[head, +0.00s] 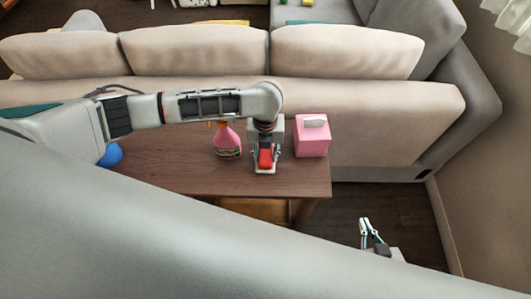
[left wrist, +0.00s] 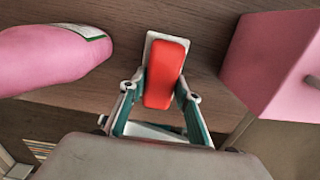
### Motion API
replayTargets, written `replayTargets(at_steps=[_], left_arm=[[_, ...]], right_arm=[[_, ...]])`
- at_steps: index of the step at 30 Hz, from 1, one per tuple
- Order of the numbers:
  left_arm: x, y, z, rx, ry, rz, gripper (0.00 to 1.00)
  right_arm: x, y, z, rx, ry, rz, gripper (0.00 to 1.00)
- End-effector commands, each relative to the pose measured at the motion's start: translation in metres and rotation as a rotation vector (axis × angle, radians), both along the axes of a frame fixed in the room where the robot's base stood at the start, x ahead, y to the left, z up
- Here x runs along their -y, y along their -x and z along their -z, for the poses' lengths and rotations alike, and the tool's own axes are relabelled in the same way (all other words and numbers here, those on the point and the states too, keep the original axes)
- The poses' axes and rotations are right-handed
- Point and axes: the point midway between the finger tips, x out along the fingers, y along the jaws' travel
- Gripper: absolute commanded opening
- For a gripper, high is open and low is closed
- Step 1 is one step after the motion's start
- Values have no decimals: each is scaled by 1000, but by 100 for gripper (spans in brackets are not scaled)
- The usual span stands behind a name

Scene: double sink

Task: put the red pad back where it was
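The red pad (head: 265,158) is at the right part of the brown wooden table, between the fingers of my left gripper (head: 266,168). In the left wrist view the red pad (left wrist: 165,75) is long and rounded, with a pale grey-white piece showing around its far end. The fingers of my left gripper (left wrist: 161,92) close in on both of its long sides and look to be touching it. I cannot tell whether the pad rests on the table or is slightly above it. My right gripper (head: 371,229) is empty, over the dark floor to the right of the table, fingers apart.
A pink spray bottle (head: 228,142) stands close left of my left gripper and a pink tissue box (head: 312,137) close right. A blue ball (head: 111,156) is at the table's left. A beige sofa (head: 350,110) backs the table (head: 180,172). A grey surface fills the foreground.

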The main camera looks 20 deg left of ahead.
Motion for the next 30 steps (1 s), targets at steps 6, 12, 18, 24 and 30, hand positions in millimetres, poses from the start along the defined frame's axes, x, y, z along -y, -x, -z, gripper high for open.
replayTargets(at_steps=[6,12,18,24,30], left_arm=[[0,0,0,0,0,0,46],[0,0,-2,0,1,0,46],[0,-1,-26,3,1,1,46],[0,-1,-69,4,0,2,46],[0,-1,-104,2,0,1,46]], right_arm=[[0,-1,-3,5,-1,0,0],[0,-1,-3,5,-1,0,0],[0,-1,-8,4,-1,0,0],[0,-1,-19,4,-1,0,0],[0,-1,-26,5,-1,0,0]])
